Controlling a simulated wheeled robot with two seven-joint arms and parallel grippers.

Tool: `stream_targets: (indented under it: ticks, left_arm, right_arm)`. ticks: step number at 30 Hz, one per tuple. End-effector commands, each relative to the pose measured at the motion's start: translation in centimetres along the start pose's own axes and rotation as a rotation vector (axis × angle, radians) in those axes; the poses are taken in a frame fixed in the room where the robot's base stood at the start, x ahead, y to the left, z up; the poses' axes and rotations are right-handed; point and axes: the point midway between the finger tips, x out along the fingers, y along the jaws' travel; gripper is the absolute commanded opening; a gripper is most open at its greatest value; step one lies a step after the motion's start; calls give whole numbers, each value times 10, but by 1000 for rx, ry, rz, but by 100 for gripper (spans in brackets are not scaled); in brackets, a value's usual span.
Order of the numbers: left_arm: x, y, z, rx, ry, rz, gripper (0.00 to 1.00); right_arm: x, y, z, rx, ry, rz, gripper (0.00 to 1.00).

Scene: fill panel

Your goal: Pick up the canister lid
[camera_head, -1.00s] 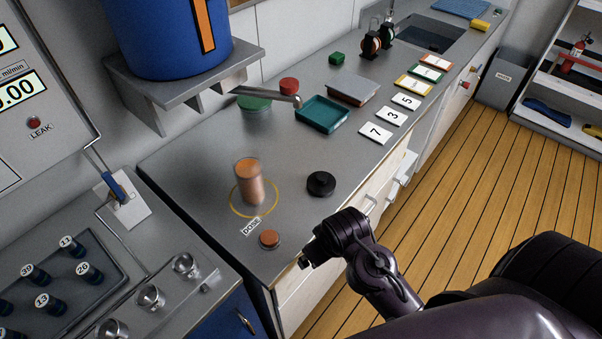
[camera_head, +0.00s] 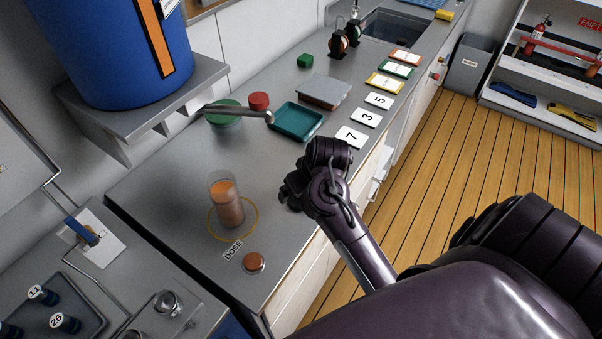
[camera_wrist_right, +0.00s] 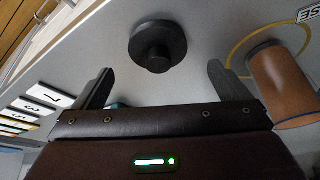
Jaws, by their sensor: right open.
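The black round canister lid with a raised knob (camera_wrist_right: 157,44) lies on the grey counter in the right wrist view. In the head view my right gripper and wrist largely hide it. My right gripper (camera_wrist_right: 160,72) is open and empty. Its two fingers point toward the lid, which lies just beyond the fingertips and between their lines, apart from them. The clear canister with orange-brown contents (camera_head: 227,202) stands upright inside the yellow ring by the DOSE label, left of my right gripper. It also shows at the right of the wrist view (camera_wrist_right: 284,82). My left gripper is not in view.
A small orange-brown disc (camera_head: 253,262) sits near the counter's front edge. A teal tray (camera_head: 298,121), a metal-topped block (camera_head: 324,91) and number cards (camera_head: 352,137) lie farther back. A blue tank (camera_head: 125,50) stands on a shelf at the left.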

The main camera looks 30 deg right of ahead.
Motion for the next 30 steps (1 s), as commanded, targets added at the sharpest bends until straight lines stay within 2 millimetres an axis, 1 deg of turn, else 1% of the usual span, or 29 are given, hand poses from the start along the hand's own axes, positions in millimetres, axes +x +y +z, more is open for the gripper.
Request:
stream_targets:
  ticks: [1,4,6,9,12,17,20,28,30]
  left_arm:
    - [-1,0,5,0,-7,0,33]
    - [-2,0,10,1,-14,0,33]
    - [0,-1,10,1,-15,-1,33]
    - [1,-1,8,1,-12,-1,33]
    - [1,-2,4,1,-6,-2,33]
    - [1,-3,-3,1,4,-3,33]
    - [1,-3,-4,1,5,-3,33]
    - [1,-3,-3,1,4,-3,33]
    - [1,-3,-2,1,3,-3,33]
  right_arm:
    - [6,-1,-1,4,-2,-4,96]
    - [22,0,-2,5,-2,-4,96]
    - [34,1,-2,4,-1,-3,96]
    - [43,1,-2,2,0,-2,96]
    - [46,1,-2,0,0,-1,96]
    - [46,1,-2,-1,0,0,96]
    - [46,1,-2,-1,0,0,84]
    - [45,1,-2,-1,0,0,48]
    - [45,1,-2,-1,0,0,47]
